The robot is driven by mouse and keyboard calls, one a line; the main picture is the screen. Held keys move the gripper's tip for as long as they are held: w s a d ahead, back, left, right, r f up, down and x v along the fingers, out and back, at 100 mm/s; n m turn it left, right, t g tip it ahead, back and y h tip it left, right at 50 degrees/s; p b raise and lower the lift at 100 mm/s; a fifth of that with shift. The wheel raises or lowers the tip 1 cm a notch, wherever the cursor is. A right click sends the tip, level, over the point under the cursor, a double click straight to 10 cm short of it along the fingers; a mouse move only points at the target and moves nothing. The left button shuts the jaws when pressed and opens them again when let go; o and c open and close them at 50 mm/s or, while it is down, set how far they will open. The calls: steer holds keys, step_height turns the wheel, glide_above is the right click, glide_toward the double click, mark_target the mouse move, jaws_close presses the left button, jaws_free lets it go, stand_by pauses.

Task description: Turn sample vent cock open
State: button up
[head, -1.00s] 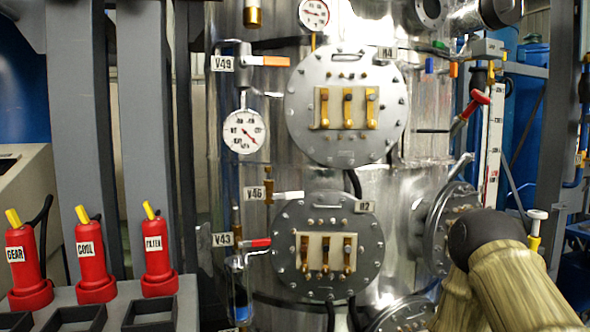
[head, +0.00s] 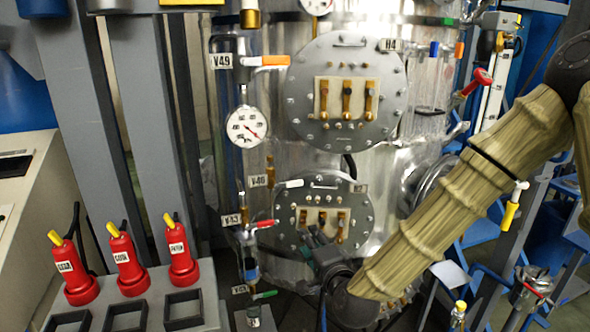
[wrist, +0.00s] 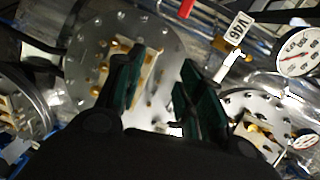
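No cock is labelled as the sample vent in words I can read. On the vessel's left side are small valves: V49 with an orange handle (head: 270,60), V46 with a white handle (head: 290,184), V43 with a red handle (head: 264,224) and a bottom one with a green handle (head: 265,294). My gripper (head: 312,243) is in front of the lower round plate, right of the V43 handle. In the wrist view my gripper (wrist: 160,60) is open and empty. The V46 label (wrist: 238,27) and white handle (wrist: 232,66) lie beyond its right finger, apart from it.
The lower round plate H2 (head: 288,232) and upper plate H4 (head: 302,101) carry brass terminals. A gauge (head: 246,127) hangs under V49. Red bottles (head: 124,262) stand on a grey rack at left. Grey posts stand behind them. A red-handled valve (head: 478,80) is at upper right.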

steer(key=m+t+p, duration=0.1)
steer(key=t+p, duration=0.1)
steer(key=p, duration=0.1)
glide_toward(296, 185)
steer(key=p+x, duration=0.2)
steer(key=x, duration=0.2)
steer(key=p+x, duration=0.2)
steer(key=x, duration=0.3)
steer(key=shift+w+a+r, duration=0.1)
steer(key=shift+w+r, duration=0.05)
steer(key=shift+r, duration=0.05)
steer(key=shift+w+a+f+p, duration=0.1)
steer(key=shift+w+a+p, duration=0.1)
steer(key=shift+w+p, duration=0.3)
steer(key=shift+w, duration=0.1)
jaws_close()
